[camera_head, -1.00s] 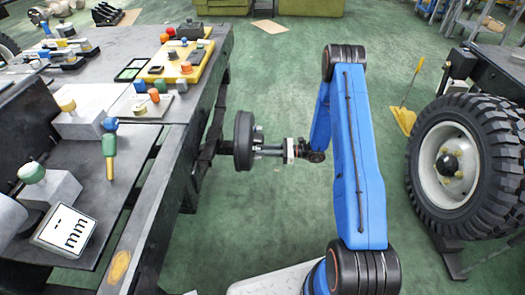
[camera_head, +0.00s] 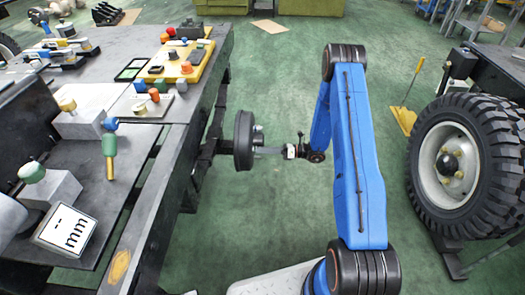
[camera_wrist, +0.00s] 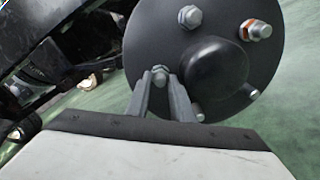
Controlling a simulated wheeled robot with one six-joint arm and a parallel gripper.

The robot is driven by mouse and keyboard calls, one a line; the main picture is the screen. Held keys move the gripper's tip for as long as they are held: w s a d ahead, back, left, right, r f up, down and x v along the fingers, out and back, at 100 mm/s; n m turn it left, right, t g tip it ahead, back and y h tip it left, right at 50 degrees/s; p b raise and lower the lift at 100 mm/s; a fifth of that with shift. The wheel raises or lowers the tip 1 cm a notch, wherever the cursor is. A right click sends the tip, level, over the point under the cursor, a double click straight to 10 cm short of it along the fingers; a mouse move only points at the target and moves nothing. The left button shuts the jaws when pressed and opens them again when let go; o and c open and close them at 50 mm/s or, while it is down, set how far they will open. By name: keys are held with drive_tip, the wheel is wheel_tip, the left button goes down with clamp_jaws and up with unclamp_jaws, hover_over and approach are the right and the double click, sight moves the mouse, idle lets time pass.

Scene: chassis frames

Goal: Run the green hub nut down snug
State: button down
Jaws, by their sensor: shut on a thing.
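The black hub (camera_head: 243,141) stands at the table's right side, facing right, and fills the upper middle of the wrist view (camera_wrist: 210,95). My gripper (camera_head: 262,150) reaches it from the right. In the wrist view its two fingers (camera_wrist: 160,82) are shut on a small hub nut (camera_wrist: 160,73) at the lower left of the hub face. This nut looks greyish; I cannot make out a green colour on it. Whether it touches the hub face is hidden. Other studs carry a grey nut (camera_wrist: 190,16) and a nut with an orange mark (camera_wrist: 257,30).
The dark workbench (camera_head: 190,120) lies left of the hub, with a yellow tray (camera_head: 180,62) and several coloured knobs. A large tyre (camera_head: 466,165) stands at the right, with a yellow-handled tool (camera_head: 405,115) beside it. The green floor is free between them.

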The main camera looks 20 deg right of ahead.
drive_tip(key=m, duration=1)
drive_tip(key=shift+d+r, duration=0.1)
drive_tip(key=shift+m, duration=0.4)
drive_tip(key=c, duration=1.8)
unclamp_jaws()
drive_tip(key=shift+s+d, duration=0.1)
drive_tip(key=v, duration=1.7)
drive_tip(key=shift+d, duration=0.1)
